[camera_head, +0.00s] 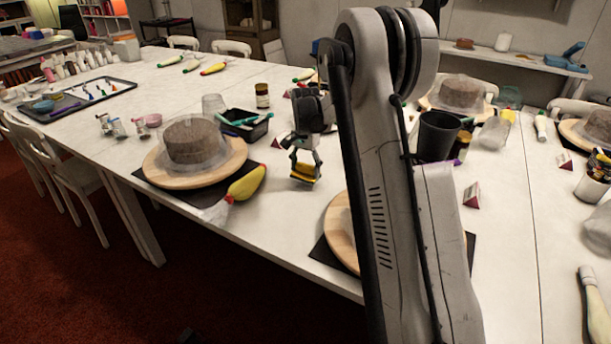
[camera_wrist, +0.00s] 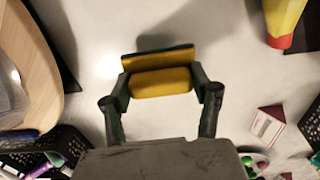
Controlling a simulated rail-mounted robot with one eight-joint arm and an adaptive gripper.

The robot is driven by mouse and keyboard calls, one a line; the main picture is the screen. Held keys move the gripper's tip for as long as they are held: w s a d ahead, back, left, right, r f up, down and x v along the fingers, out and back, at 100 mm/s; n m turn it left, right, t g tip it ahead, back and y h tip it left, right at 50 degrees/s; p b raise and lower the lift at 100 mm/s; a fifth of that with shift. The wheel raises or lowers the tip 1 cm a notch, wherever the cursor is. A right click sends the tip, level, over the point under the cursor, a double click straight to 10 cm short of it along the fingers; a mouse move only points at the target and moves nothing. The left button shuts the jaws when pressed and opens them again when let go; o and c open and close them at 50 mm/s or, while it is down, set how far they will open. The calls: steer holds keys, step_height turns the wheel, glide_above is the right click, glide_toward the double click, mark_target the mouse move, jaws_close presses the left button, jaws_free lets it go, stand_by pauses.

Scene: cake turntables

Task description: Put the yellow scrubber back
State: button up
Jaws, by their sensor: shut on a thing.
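My gripper (camera_head: 304,160) is above the table and shut on the yellow scrubber (camera_head: 304,173). In the wrist view the yellow scrubber (camera_wrist: 161,82) is a small block with a dark strip along one side, held between the two fingers of my gripper (camera_wrist: 160,88). The scrubber appears to be just above the white table (camera_wrist: 215,50); I cannot tell whether it touches it.
A red-and-white triangular card (camera_wrist: 267,126) is close at right. A black cup (camera_head: 437,136) stands beyond my arm.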

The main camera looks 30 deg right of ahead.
mark_target(306, 174)
steer(key=shift+f, duration=1.4)
steer(key=shift+f+b, duration=0.2)
steer(key=shift+b, duration=0.15)
steer(key=o, duration=1.2)
steer(key=shift+r, duration=0.1)
